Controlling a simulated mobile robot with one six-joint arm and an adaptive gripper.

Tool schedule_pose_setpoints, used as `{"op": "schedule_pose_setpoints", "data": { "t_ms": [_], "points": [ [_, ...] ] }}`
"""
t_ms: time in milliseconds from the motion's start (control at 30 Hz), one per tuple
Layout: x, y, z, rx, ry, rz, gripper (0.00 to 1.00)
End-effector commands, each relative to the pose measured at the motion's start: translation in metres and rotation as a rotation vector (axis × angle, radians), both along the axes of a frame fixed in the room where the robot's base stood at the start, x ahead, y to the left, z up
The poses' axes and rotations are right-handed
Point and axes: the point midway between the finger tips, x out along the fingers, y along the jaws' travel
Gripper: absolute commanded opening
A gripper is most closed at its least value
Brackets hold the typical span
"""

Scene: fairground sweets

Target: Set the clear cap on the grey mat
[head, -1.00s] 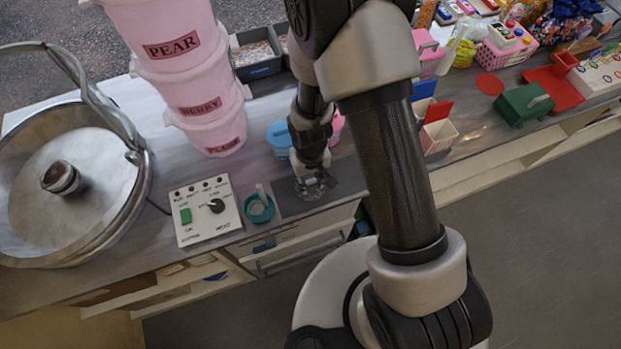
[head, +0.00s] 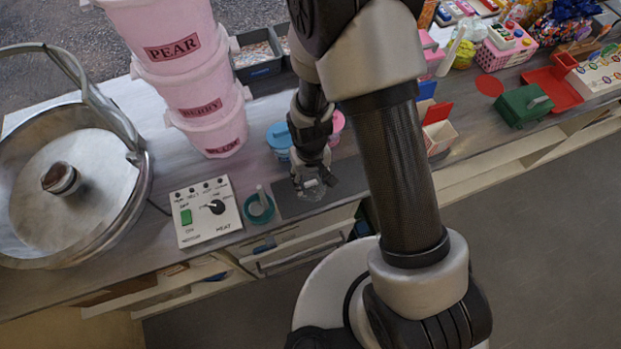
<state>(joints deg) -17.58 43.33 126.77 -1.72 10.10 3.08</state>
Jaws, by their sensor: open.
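The grey mat (head: 290,207) lies flat near the counter's front edge, to the right of a teal ring-shaped holder. My gripper (head: 312,190) is low over the mat's middle, with its jaws open. A small clear, shiny shape at its fingertips looks like the clear cap (head: 316,194). It is tiny and partly covered by the fingers, so I cannot tell whether it rests on the mat or touches a finger.
The teal holder (head: 259,208) and the heat control box (head: 206,212) stand left of the mat. A blue-lidded tub (head: 280,138) stands behind my gripper, with stacked pink buckets (head: 210,105) further left. An open drawer (head: 300,246) juts out below the counter edge.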

Motion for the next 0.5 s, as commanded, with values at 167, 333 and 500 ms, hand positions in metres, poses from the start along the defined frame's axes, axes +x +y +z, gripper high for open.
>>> {"op": "schedule_pose_setpoints", "data": {
  "t_ms": [167, 333, 500],
  "points": [
    [0.001, 0.001, 0.043, 0.002, -0.006, -0.001, 0.49],
    [0.001, 0.001, 0.078, 0.001, -0.005, -0.001, 0.49],
    [0.000, 0.001, 0.099, 0.001, -0.002, -0.001, 0.49]
  ]
}}
